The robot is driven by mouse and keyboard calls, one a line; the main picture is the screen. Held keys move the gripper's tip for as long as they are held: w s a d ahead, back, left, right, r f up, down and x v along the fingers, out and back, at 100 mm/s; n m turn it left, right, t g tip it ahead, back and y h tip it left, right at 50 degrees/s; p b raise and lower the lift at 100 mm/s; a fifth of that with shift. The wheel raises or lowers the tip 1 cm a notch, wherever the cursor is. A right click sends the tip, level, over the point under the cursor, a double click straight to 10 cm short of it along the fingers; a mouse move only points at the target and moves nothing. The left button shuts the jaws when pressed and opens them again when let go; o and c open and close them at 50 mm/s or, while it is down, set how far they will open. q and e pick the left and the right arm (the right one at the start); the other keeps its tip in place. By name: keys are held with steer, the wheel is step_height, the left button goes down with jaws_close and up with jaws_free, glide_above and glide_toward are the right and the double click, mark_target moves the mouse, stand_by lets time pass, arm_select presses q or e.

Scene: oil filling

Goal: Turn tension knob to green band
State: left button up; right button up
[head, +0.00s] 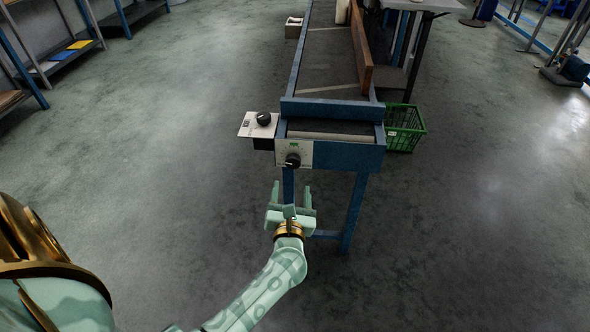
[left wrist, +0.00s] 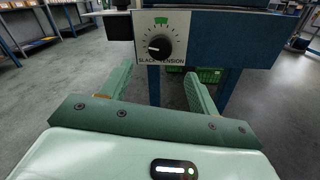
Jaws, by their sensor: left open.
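The tension knob (head: 293,160) is a round black knob on a pale plate (head: 306,148) at the front end of the blue conveyor. In the left wrist view, the knob (left wrist: 159,46) has a white pointer mark facing left, towards the slack side of the printed "SLACK TENSION" scale. The green band (left wrist: 161,21) is at the top of the dial, away from the pointer. My left gripper (head: 292,190) is open and empty, in front of and a little below the knob, not touching it. My right gripper is not in view.
Another black knob (head: 263,118) sits on a white plate left of the conveyor (head: 330,60). A blue leg (head: 354,212) stands to the right of my gripper. A green basket (head: 404,128) is at the right.

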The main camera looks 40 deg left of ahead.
mark_target(293, 164)
arm_select(q)
steer(key=x, duration=0.2)
steer(key=b+x, duration=0.1)
steer(key=x, duration=0.1)
steer(key=shift+w+f, duration=0.2)
steer(key=shift+w, duration=0.1)
steer(key=b+x, duration=0.1)
steer(key=x, duration=0.3)
steer(key=shift+a, duration=0.1)
steer(key=shift+w+a, duration=0.2)
steer(key=shift+w+a+r, duration=0.1)
steer(key=shift+r, duration=0.05)
steer(key=c, duration=1)
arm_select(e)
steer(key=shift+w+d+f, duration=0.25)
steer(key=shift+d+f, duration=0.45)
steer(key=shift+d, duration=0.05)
